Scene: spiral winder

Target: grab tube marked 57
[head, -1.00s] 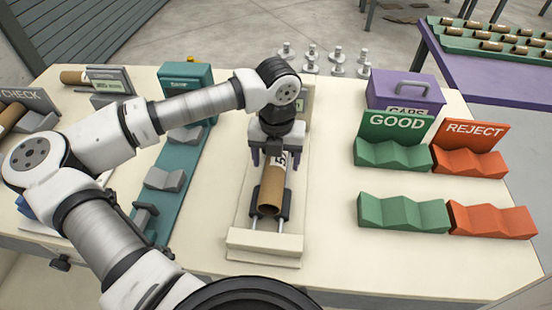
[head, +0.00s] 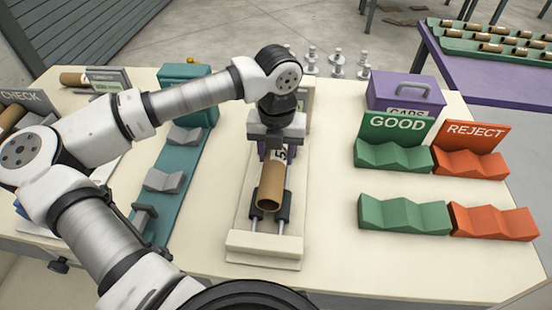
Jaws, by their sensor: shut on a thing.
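The tube's open near end faces the camera, just above the fixture's dark supports.
Green GOOD cradles (head: 393,157) and red REJECT cradles (head: 470,163) stand at the right, with a purple caps box (head: 405,92) behind. A teal fixture (head: 165,180) stands at the left. Table between the cream fixture and green cradles is clear. More tubes lie on a green rack (head: 490,40) at the far right.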

